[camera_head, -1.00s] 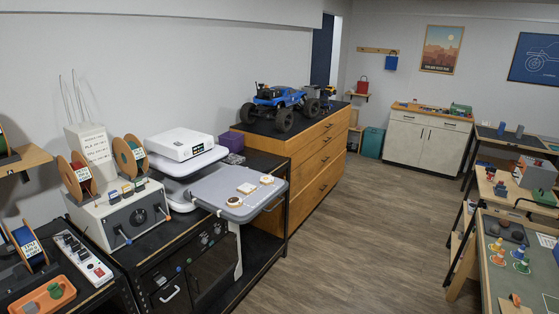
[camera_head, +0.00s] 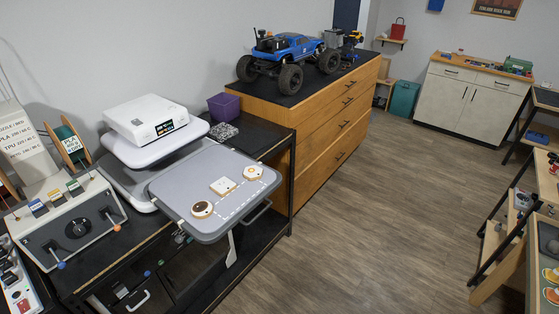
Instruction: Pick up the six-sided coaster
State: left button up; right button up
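Three small coaster-like pieces with wooden edges lie in a diagonal row on a grey tray (camera_head: 185,187). The near-left piece (camera_head: 202,209) is roundish with a dark disc on top. The middle piece (camera_head: 222,186) is pale and looks four-sided. The far-right piece (camera_head: 253,172) is pale with a small mark in its centre. They are too small to tell surely which one is six-sided. The pieces lie apart from each other. Neither of my grippers is in view.
A white device (camera_head: 146,121) stands behind the tray. A purple box (camera_head: 224,106) sits on the black bench to the right of it. A blue crawler truck (camera_head: 290,52) stands on a wooden drawer cabinet (camera_head: 325,130). The wooden floor (camera_head: 390,215) is open to the right.

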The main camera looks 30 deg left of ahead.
aim_at(253, 173)
jog(key=i+l+u, duration=0.15)
jog(key=i+u, duration=0.3)
jog(key=i+l+u, duration=0.3)
jog(key=i+u, duration=0.15)
jog(key=i+l+u, duration=0.45)
jog(key=k, duration=0.1)
